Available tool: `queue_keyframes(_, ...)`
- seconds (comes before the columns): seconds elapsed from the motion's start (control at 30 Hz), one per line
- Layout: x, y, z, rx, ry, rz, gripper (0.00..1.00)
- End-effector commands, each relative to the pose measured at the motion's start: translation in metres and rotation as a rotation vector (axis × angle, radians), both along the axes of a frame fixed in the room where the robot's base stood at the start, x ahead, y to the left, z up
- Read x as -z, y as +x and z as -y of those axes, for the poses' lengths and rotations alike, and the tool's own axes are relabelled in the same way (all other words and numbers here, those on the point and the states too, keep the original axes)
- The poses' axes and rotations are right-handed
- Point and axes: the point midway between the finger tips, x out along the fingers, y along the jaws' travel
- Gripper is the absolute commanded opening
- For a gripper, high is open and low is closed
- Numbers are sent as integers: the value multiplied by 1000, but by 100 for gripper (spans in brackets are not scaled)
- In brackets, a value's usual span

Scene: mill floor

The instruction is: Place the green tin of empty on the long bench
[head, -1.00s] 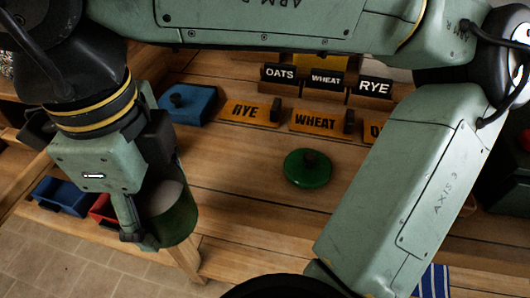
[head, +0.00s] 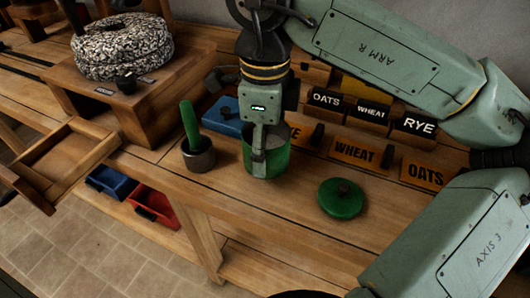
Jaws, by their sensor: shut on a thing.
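The green tin (head: 282,158) is in my gripper (head: 262,150), over or on the long bench (head: 220,205) near its front edge. The tin is upright and lidless, with a pale inside at its rim. One finger lies down its near side; the other is hidden. I cannot tell whether the tin's base touches the bench.
A dark mortar with a green pestle (head: 197,152) stands just left of the tin. Black labels and orange plates marked WHEAT (head: 355,151) and OATS stand behind. A stone mill (head: 122,47) sits on a wooden block at left. Blue and red bins (head: 154,205) sit below.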

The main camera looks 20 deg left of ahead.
Motion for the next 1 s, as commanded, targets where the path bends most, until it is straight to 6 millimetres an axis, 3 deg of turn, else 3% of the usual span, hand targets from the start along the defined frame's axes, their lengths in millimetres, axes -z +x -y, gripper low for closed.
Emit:
queue_keyframes(0.3, 33, 0, 0, 1, 1, 0, 29)
queue_keyframes(0.67, 39, 0, 0, 1, 1, 1, 29)
queue_keyframes(0.7, 38, 0, 0, 1, 1, 1, 66)
queue_keyframes(1.0, 37, 0, 0, 1, 1, 0, 85)
